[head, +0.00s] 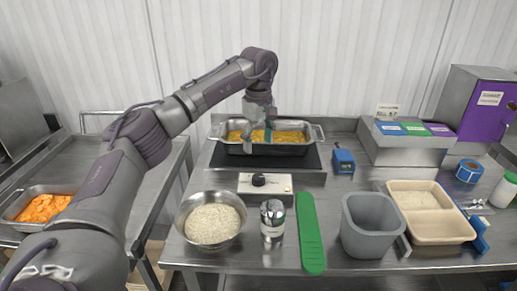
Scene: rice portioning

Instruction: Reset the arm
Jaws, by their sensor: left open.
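My left arm comes in from the left and arches over the table. Its gripper (262,122) is open and points down above the metal pan (306,148) of yellow food at the back of the table. A small teal-green piece shows just below the fingers, over the food; I cannot tell whether the fingers touch it. The gripper hides part of the pan's middle. My right gripper is not in view.
A bowl (183,222) of rice, a metal shaker (272,219), a green spatula-like tool (310,240), a grey bin (370,226) and a two-part tray (431,230) line the front. A knobbed control box (265,185) sits before the pan. A purple box (487,110) stands at the back right.

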